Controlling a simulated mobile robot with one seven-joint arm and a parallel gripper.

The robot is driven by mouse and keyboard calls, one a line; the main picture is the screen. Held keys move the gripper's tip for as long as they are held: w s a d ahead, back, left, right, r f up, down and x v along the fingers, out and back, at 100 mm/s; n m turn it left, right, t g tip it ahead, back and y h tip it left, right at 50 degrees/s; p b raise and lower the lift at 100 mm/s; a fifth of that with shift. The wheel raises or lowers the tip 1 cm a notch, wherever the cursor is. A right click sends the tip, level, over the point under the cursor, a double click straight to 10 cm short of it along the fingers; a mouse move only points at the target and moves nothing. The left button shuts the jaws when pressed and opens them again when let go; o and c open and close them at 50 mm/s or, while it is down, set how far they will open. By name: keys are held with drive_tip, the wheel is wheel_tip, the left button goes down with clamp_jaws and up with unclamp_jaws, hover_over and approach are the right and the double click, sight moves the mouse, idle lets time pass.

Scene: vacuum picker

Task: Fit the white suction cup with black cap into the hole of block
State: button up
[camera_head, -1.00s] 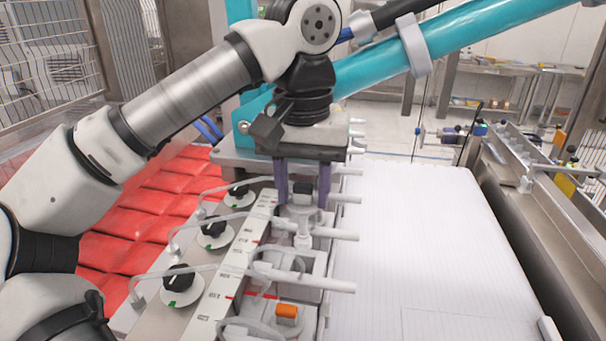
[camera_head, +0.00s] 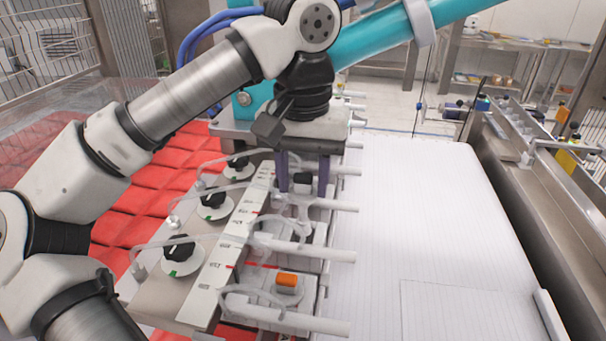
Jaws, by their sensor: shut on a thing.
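My gripper (camera_head: 303,184) points down over the far part of the block row, with two dark purple fingers. It is shut on the white suction cup with black cap; the black cap (camera_head: 302,182) shows between the fingers, and the white part (camera_head: 300,199) lies just below it. The block (camera_head: 308,234) is under and around the cup. Its hole is hidden, so I cannot tell whether the cup is in it. A nearer block (camera_head: 283,297) holds a white piece with an orange cap (camera_head: 286,280).
Black knobs on white discs (camera_head: 183,250) line the left side, with clear hoses and a white labelled strip (camera_head: 222,262). White rods (camera_head: 315,253) stick out to the right. A white lined surface (camera_head: 430,220) on the right is clear. Red padded material (camera_head: 130,190) lies left.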

sight(303, 223)
drive_tip(key=shift+f, duration=0.2)
drive_tip(key=shift+f+b, duration=0.7)
drive_tip(key=shift+f, duration=0.15)
drive_tip(key=shift+f, duration=0.35)
drive_tip(key=shift+f+b, duration=1.05)
drive_tip(key=shift+f, duration=0.2)
drive_tip(key=shift+f, duration=0.15)
drive_tip(key=shift+f+b, duration=0.85)
drive_tip(key=shift+f, duration=0.25)
drive_tip(key=shift+s+f, duration=0.1)
drive_tip(key=shift+s, duration=0.05)
drive_tip(key=o, duration=0.9)
